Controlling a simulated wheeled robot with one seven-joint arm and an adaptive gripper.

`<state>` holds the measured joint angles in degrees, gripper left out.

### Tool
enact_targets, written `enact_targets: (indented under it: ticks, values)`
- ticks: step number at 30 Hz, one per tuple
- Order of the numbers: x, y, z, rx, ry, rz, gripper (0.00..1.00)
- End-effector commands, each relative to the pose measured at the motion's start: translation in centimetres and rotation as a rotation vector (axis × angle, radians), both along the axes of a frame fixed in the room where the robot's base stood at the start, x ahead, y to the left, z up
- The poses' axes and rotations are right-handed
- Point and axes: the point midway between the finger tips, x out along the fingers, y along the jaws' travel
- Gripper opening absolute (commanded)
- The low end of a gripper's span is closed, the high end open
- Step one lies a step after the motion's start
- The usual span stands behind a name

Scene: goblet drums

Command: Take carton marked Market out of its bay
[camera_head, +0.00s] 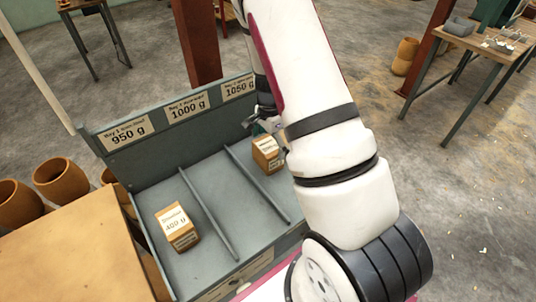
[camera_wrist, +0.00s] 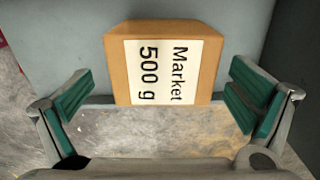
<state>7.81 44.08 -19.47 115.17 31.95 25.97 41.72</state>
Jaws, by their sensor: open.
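The carton marked Market (camera_wrist: 118,62), brown with a white label reading "Market 500 g", lies between and slightly beyond my fingers in the wrist view. In the head view the carton (camera_head: 266,158) sits in the right bay, partly hidden by my arm. My gripper (camera_wrist: 162,90) is open, with one green-padded finger on each side of the carton and gaps visible on both sides. In the head view my gripper (camera_head: 264,124) is at the carton's far side, mostly hidden by my arm. The grey bay rack (camera_head: 210,180) has three bays split by low dividers.
Another carton marked 400 g (camera_head: 178,229) stands in the left bay; the middle bay is empty. Plates reading 950 g, 1000 g and 1050 g line the back wall (camera_head: 187,107). A wooden surface (camera_head: 75,250) and brown drums (camera_head: 60,182) are at left. A red post (camera_head: 197,40) stands behind.

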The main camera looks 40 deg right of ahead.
Motion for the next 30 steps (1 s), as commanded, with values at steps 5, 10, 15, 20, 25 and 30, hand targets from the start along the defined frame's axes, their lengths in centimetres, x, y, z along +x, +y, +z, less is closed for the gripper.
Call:
enact_targets:
  ticks: [5,10,15,20,25,30]
  values:
    - [0.0,0.1,-1.5,0.001,0.002,0.002,1.00]
    - [0.2,0.3,-3.9,0.001,0.003,0.001,1.00]
    - [0.3,0.3,-5.3,0.001,0.000,0.000,1.00]
    - [0.3,0.3,-5.4,0.000,-0.001,0.001,1.00]
    - [0.3,0.3,-5.4,0.000,-0.001,0.001,0.77]
    - [0.3,0.3,-5.4,0.000,0.000,0.001,0.39]
